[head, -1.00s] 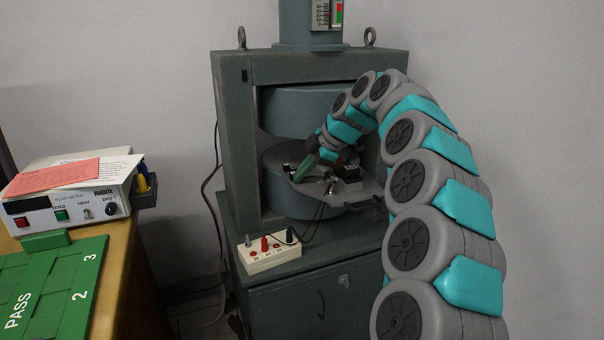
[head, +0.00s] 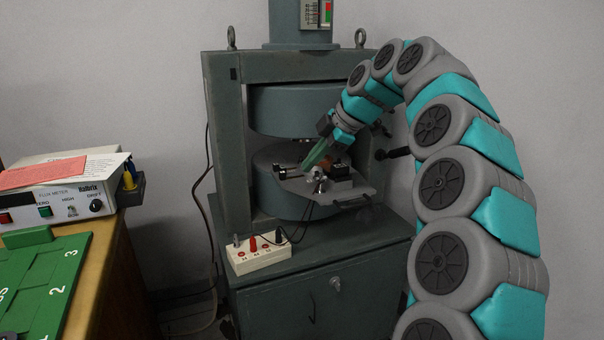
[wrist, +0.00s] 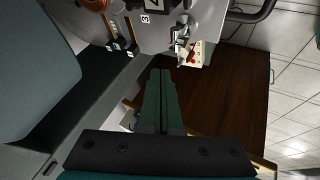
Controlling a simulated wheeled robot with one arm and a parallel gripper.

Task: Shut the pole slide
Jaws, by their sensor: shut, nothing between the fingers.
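The pole slide looks to be the flat grey plate (head: 352,193) between the two round magnet poles. It sticks out past the lower pole (head: 285,200) toward the front right. A silver clamp-like fitting (head: 318,178) and small black blocks (head: 341,172) sit on it. In the wrist view the plate (wrist: 205,14) shows at the top, with the silver fitting (wrist: 181,36). My gripper (head: 307,166) has its green fingers pressed together, empty, just above the plate. The wrist view shows the finger tips (wrist: 160,72) apart from the plate in the picture; I cannot tell the exact gap.
The magnet's grey frame post (head: 228,150) stands left of the gap and the upper pole (head: 300,108) hangs above. A black-knobbed lever (head: 397,153) is at the right. A white socket box (head: 258,255) with leads sits in front. A flux meter (head: 60,200) is on the left bench.

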